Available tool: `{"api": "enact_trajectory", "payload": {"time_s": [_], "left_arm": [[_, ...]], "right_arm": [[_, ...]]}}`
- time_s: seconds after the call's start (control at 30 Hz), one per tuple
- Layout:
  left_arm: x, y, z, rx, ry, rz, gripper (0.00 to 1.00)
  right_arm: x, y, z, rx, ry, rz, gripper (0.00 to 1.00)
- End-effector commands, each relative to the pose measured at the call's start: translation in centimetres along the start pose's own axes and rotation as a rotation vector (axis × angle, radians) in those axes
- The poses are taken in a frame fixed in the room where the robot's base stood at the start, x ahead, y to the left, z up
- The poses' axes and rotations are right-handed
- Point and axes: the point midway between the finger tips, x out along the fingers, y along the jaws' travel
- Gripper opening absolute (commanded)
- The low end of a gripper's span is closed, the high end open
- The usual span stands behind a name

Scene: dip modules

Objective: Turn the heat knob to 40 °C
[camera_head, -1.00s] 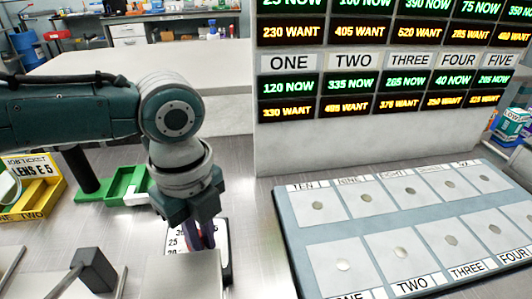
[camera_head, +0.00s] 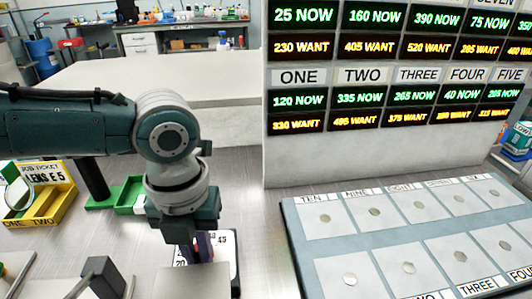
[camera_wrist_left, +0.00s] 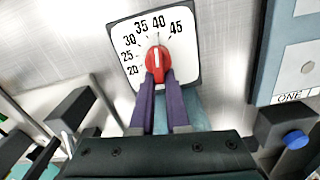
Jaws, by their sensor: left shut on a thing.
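In the left wrist view, the heat knob (camera_wrist_left: 157,62) is a red round knob on a white dial plate (camera_wrist_left: 187,60) marked 20 to 45. A white line on its face points up, close to the 40 mark. My left gripper (camera_wrist_left: 158,82) is shut on the knob from the near side, with its purple fingers against it. In the head view, my left gripper (camera_head: 203,255) reaches down over the dial plate (camera_head: 233,250). It hides the knob there. My right gripper is in neither view.
A grey board (camera_head: 358,228) with numbered white pads lies to the right, below a tall panel (camera_head: 320,155) of number displays. A yellow tray (camera_head: 48,208) and a green tray (camera_head: 122,192) lie to the left. A grey block (camera_head: 105,275) stands near the front.

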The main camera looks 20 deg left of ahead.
Motion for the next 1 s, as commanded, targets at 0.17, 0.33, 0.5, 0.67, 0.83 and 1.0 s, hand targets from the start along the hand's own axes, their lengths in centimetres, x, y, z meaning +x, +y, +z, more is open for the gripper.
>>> {"api": "enact_trajectory", "payload": {"time_s": [0.17,0.33,0.5,0.67,0.83,1.0], "left_arm": [[0.24,0.52,0.51,0.062,-0.016,0.007,0.0],[0.2,0.54,0.55,0.096,-0.016,0.007,0.0],[0.16,0.52,0.57,0.107,-0.017,0.006,0.0],[0.12,0.49,0.6,0.106,-0.017,0.005,0.0],[0.08,0.45,0.61,0.105,-0.018,0.004,0.18],[0.01,0.38,0.58,0.106,-0.017,0.003,0.37]], "right_arm": [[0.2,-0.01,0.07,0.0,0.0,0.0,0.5],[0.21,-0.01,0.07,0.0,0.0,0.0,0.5],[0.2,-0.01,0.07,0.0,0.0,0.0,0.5],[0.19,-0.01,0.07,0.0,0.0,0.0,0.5],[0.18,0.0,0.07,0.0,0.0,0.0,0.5],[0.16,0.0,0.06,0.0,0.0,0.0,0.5]]}}
